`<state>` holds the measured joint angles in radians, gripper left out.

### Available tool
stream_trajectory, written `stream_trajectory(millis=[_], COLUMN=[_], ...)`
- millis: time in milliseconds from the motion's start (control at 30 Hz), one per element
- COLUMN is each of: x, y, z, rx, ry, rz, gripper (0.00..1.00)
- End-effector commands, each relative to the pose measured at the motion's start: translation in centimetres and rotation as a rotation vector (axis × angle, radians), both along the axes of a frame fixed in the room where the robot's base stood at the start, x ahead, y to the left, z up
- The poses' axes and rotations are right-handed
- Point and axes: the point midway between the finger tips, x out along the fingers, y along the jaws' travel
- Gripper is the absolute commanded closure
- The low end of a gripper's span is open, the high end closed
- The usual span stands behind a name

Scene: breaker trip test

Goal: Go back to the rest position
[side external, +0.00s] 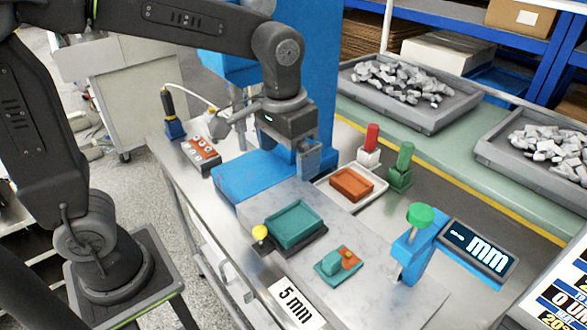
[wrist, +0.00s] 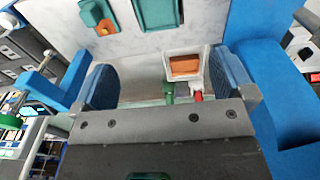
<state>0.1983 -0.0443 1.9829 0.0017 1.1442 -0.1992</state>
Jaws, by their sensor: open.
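My gripper (side external: 308,163) hangs above the metal table (side external: 365,262), in front of the blue column (side external: 318,80) and near the blue base block (side external: 245,178) in the side view. In the wrist view my gripper (wrist: 163,88) has its two blue-grey fingers wide apart, with nothing held between them. Beyond the fingers the wrist view shows an orange block in a white tray (wrist: 202,54), plus a green and a red piece partly hidden by the gripper body.
A teal tray (side external: 294,225), a teal-and-orange part (side external: 338,262), a blue gauge stand (side external: 415,250) with a display, and red (side external: 370,143) and green (side external: 402,165) posts stand on the table. A soldering-iron-like tool (side external: 172,115) is at the left. Grey bins with rubble are behind.

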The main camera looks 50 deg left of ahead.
Motion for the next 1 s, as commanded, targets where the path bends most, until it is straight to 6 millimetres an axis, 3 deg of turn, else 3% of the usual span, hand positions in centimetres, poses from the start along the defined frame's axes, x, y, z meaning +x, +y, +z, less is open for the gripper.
stream_trajectory(millis=[233, 500, 700, 1000], x=[-5.5, -10.3, -11.3, -11.3], y=[3.7, 6.0, 6.4, 6.4], z=[2.2, 1.6, 1.2, 1.2], rx=[-0.017, 0.001, 0.01, 0.01], ry=[-0.201, -0.39, -0.434, -0.434], rz=[0.006, 0.004, 0.002, 0.002], gripper=[0.0, 0.0, 0.0, 0.0])
